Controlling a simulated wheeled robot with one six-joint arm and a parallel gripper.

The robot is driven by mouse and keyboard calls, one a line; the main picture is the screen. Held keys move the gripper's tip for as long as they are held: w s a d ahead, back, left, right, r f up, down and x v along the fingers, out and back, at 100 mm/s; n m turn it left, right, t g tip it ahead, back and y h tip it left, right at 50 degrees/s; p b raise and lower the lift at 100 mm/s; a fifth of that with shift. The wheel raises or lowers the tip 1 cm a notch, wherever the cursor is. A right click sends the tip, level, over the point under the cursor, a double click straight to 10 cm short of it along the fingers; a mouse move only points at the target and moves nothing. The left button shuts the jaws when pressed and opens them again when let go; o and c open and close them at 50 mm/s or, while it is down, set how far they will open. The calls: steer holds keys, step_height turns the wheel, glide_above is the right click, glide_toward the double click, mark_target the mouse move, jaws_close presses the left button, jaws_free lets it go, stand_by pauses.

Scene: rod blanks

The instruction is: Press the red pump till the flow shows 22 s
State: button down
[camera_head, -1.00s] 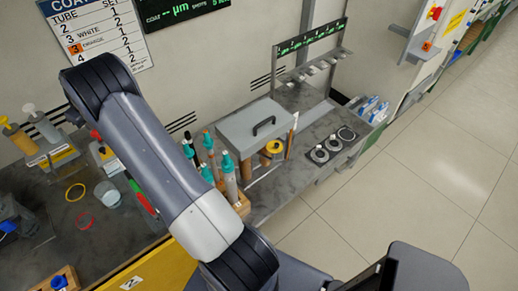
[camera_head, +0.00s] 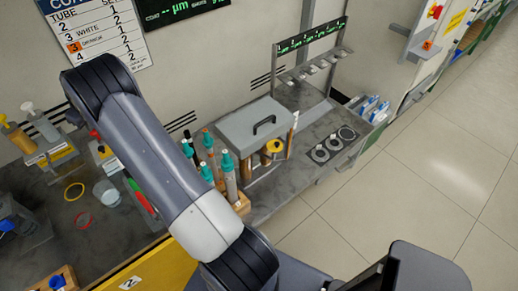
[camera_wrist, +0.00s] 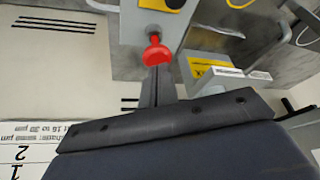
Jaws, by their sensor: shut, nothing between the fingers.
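The red pump (camera_wrist: 156,52) shows in the wrist view as a red rounded knob at the end of my fingers. My gripper (camera_wrist: 156,78) is shut and empty, with its narrow dark fingertips right at the knob; I cannot tell whether they touch it. In the head view the red knob (camera_head: 95,134) shows small at the left edge of my arm, and my arm hides the gripper. A dark display (camera_head: 185,8) on the wall shows dashes and µm in green; no flow time is readable.
Yellow and white pumps (camera_head: 17,137) stand at the left. A beaker (camera_head: 107,193), a yellow ring (camera_head: 74,191) and a red ring (camera_head: 83,219) lie on the dark bench. Teal-capped tubes (camera_head: 229,175) and a grey lidded box (camera_head: 255,126) stand right of my arm.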

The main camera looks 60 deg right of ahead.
steer(key=shift+f+b, duration=0.85)
steer(key=shift+f, duration=0.45)
steer(key=shift+r, duration=0.1)
steer(key=shift+r+p, duration=0.95)
steer(key=shift+r, duration=0.8)
steer(key=shift+f, duration=0.2)
